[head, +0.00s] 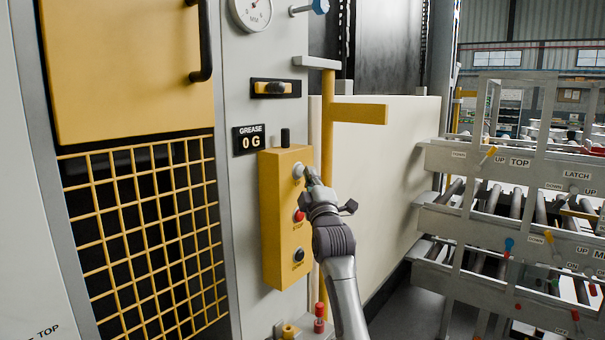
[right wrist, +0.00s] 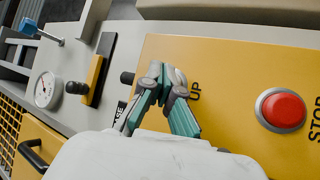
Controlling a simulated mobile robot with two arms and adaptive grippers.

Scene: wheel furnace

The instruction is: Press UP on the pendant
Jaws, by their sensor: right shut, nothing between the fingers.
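The yellow pendant (head: 272,225) hangs on the grey panel in the middle of the head view. Its pale top button (head: 298,171) shows just left of my right gripper (head: 310,176). The red STOP button (head: 299,216) and a dark button (head: 299,255) sit below. In the right wrist view, my right gripper (right wrist: 167,74) is shut and empty, its fingertips against or just over the pendant face (right wrist: 230,60) beside the UP label (right wrist: 196,91). The fingers hide the UP button there, and I cannot tell whether they touch it. My left gripper is not in view.
A yellow post (head: 327,130) with a side arm stands just right of the pendant. A GREASE display (head: 249,139) and a gauge (head: 253,12) are on the panel. A yellow mesh guard (head: 145,225) is at left, roller racks (head: 500,210) at right.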

